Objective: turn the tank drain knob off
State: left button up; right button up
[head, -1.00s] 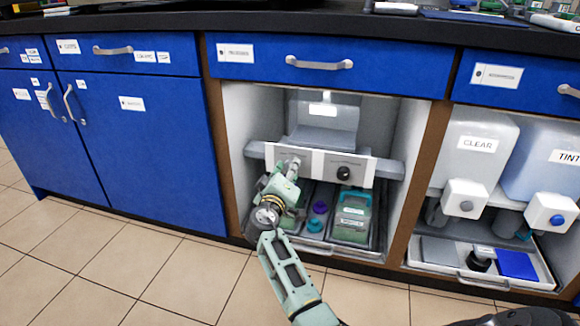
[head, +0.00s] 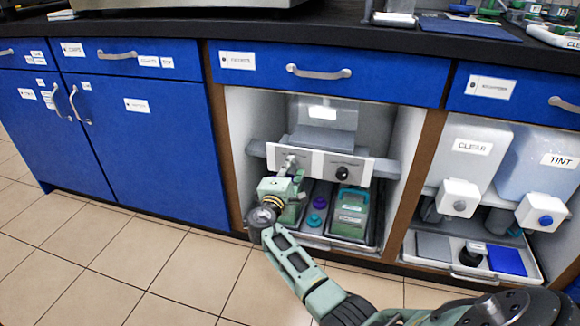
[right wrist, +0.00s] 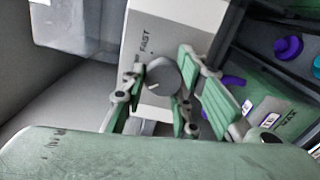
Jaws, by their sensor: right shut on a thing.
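A white panel (head: 318,163) is fixed across the front of the open cabinet bay below a grey tank (head: 322,113). The panel carries a black knob (head: 342,173) on its right half. A round grey knob (right wrist: 163,76) stands on the left half and shows between my fingers in the right wrist view, near the printed word FAST. My right gripper (head: 291,168) reaches this left half of the panel and is shut on the grey knob; it also shows in the right wrist view (right wrist: 160,88). The gripper hides most of this knob in the head view. My left gripper is not in view.
Below the panel, a tray holds a green-topped box (head: 350,214) and purple and teal items. To the right are a CLEAR tank (head: 472,146) and a TINT tank (head: 548,165). A drawer handle (head: 318,71) juts out above the bay. The tiled floor in front is clear.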

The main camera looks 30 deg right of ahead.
jog(key=shift+w+d+r+n, duration=0.1)
jog(key=shift+d+r+n, duration=0.15)
jog(key=shift+r, duration=0.2)
jog(key=o, duration=1)
jog(key=shift+a+f, duration=0.1)
jog(key=shift+a+f, duration=0.1)
jog(key=shift+f, duration=0.05)
jog(key=v, duration=1.2)
